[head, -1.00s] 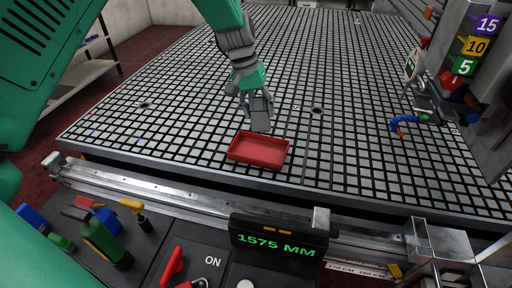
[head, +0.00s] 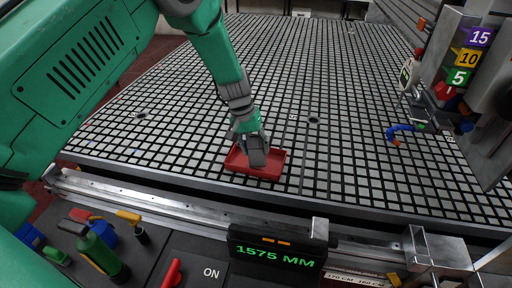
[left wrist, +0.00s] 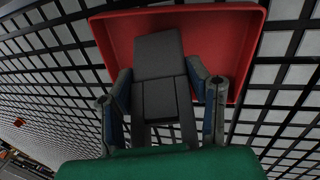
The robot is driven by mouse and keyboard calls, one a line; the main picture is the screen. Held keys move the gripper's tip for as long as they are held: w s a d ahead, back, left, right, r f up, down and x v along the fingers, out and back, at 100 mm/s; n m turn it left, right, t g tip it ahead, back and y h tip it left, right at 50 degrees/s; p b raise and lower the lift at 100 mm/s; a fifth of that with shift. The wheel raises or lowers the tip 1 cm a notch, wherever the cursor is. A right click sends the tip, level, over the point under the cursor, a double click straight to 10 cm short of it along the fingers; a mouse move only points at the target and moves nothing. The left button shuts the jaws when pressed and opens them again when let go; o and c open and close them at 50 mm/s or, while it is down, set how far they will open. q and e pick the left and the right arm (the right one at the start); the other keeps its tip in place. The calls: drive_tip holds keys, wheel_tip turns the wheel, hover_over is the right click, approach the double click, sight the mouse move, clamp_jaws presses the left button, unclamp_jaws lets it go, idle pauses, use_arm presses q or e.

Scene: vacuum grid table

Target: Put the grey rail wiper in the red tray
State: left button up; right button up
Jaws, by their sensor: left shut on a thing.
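The red tray (head: 270,173) lies on the grid table near its front edge. My left gripper (head: 256,155) is over the tray in the head view and covers its middle. The left wrist view shows the grey rail wiper (left wrist: 160,75), a dark flat block, between the fingers of my left gripper (left wrist: 167,92), which is shut on it. The wiper's far end lies over the inside of the red tray (left wrist: 240,50). I cannot tell whether the wiper touches the tray floor. My right gripper is not in view.
A metal rail with a display (head: 277,251) reading 1575 MM runs along the front. A blue bent hose (head: 402,130) is at the right. The grid table (head: 330,80) behind the tray is clear.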

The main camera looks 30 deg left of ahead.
use_arm(q)
drive_tip(key=o, duration=1.2)
drive_tip(key=shift+a, duration=0.15)
drive_tip(key=shift+c, duration=0.2)
drive_tip(key=shift+d, duration=0.25)
drive_tip(key=shift+r, duration=0.4)
drive_tip(key=v, duration=1.1)
drive_tip(key=shift+s+a+r, duration=0.1)
drive_tip(key=shift+a+r, duration=0.05)
